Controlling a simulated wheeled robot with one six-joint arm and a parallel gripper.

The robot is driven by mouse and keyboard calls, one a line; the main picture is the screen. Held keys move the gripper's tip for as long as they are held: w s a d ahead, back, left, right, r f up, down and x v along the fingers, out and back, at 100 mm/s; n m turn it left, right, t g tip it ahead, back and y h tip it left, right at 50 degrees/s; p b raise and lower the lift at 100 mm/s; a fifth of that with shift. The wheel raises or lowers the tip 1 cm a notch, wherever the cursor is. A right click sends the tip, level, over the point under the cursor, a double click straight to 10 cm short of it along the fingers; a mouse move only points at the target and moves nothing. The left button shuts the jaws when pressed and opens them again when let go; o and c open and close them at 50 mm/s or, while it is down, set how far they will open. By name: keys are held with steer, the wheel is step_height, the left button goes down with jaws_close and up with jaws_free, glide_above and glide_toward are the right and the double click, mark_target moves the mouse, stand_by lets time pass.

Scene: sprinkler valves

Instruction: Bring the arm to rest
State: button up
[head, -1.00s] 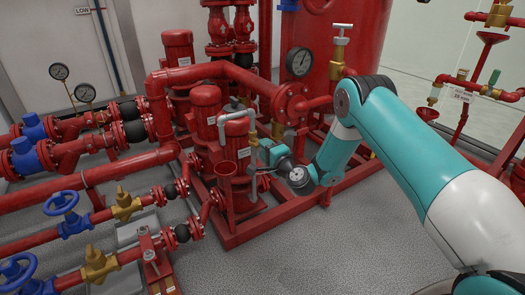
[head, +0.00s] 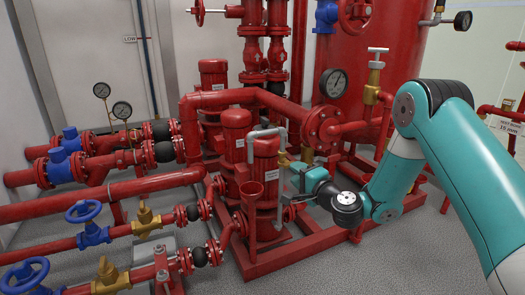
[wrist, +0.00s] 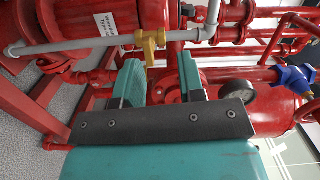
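My teal arm comes in from the right in the head view and bends down to my gripper (head: 288,202). The gripper points left, beside the front red pump (head: 265,170) and its grey pipe. In the wrist view, the gripper's two teal fingers (wrist: 160,82) stand apart with nothing held between them. Behind the gap is a yellow brass fitting (wrist: 150,42) on the grey pipe (wrist: 85,45). I cannot tell how near the fingers are to the pump or pipe.
A red tank (head: 375,55) and a brass valve with a T-handle (head: 374,75) stand behind the arm. Blue handwheel valves (head: 88,222) and red pipes fill the left. Grey floor (head: 400,255) is clear at lower right.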

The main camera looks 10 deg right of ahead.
steer(key=s+a+r+n+g+y+p, duration=0.3)
steer(key=s+a+r+n+g+y, duration=0.3)
steer(key=s+a+r+n+g, duration=0.5)
steer(key=s+d+r+n+g+h+p, duration=0.1)
steer(key=s+r+n+g+h, duration=0.15)
steer(key=s, duration=0.65)
steer(key=s+d+r+n+g+h+p, duration=0.1)
steer(key=s+d+r+n+h, duration=0.15)
steer(key=s, duration=0.65)
steer(key=s+d+r+n+g+h+p, duration=0.1)
steer(key=s+r+n+g+h+p, duration=0.2)
steer(key=s, duration=0.6)
step_height(320, 180, up, 37)
steer(key=p, duration=3.6)
steer(key=shift+s+d+n, duration=0.3)
steer(key=shift+n, duration=0.1)
steer(key=shift+f+t, duration=0.1)
steer(key=shift+t, duration=0.15)
